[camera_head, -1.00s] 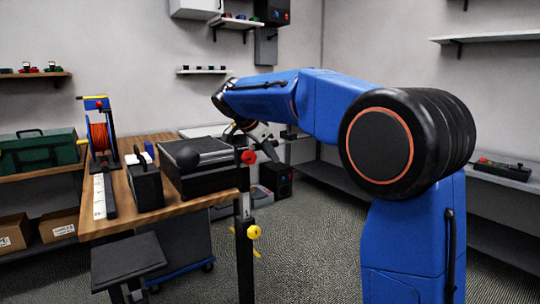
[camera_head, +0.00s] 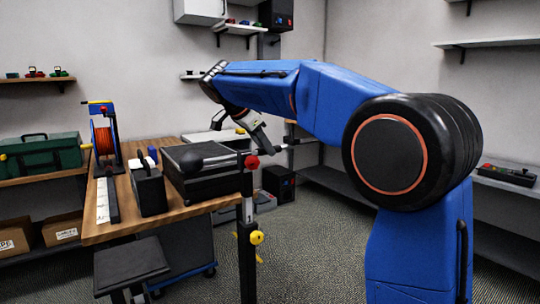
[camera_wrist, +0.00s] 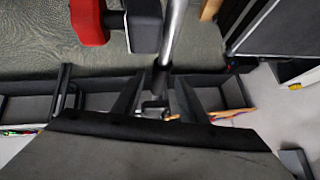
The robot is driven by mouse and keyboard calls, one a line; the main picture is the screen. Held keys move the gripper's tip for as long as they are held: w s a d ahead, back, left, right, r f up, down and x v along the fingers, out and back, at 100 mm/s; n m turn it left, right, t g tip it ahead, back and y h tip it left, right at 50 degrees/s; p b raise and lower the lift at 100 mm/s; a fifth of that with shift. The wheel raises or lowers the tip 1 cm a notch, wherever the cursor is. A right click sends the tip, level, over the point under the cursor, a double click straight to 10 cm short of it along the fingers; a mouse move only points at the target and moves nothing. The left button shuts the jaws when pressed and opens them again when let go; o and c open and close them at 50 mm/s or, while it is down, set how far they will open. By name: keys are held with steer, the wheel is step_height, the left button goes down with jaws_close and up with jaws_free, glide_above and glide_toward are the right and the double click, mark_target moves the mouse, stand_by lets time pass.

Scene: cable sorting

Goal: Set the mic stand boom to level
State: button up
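The mic stand (camera_head: 248,215) stands upright past the right end of the wooden table, with a red knob (camera_head: 252,161) at its boom joint and a yellow knob (camera_head: 257,238) lower down. Its boom (camera_head: 225,155) carries a dark rounded microphone (camera_head: 190,160) at its left end, over the black case. The boom looks close to level, with a slight tilt. My gripper (camera_head: 275,149) is at the boom's right part, beyond the red knob. In the wrist view the silver boom tube (camera_wrist: 172,40) runs between my spread fingers (camera_wrist: 158,88), with gaps beside it. The red knob (camera_wrist: 88,22) shows at upper left.
The table (camera_head: 190,211) holds a black case (camera_head: 200,182), a smaller black box (camera_head: 147,190), a power strip (camera_head: 108,200) and an orange cable reel (camera_head: 103,140). A dark stool (camera_head: 130,262) stands in front. Shelves line the right wall; floor is free right of the stand.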

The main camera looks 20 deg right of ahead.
steer(key=v, duration=1)
steer(key=s+d+f+n+y, duration=0.2)
steer(key=s+d+f+n, duration=0.3)
steer(key=s, duration=0.4)
steer(key=s+d+f+n+y, duration=0.1)
steer(key=s+d+f+n, duration=0.2)
steer(key=s+d+f, duration=0.35)
steer(key=s+f+n+y, duration=0.3)
steer(key=s+f+n, duration=0.4)
steer(key=s+f, duration=1.6)
steer(key=shift+s+f+t+y, duration=0.3)
steer(key=shift+s+f+y, duration=0.1)
steer(key=shift+f, duration=0.15)
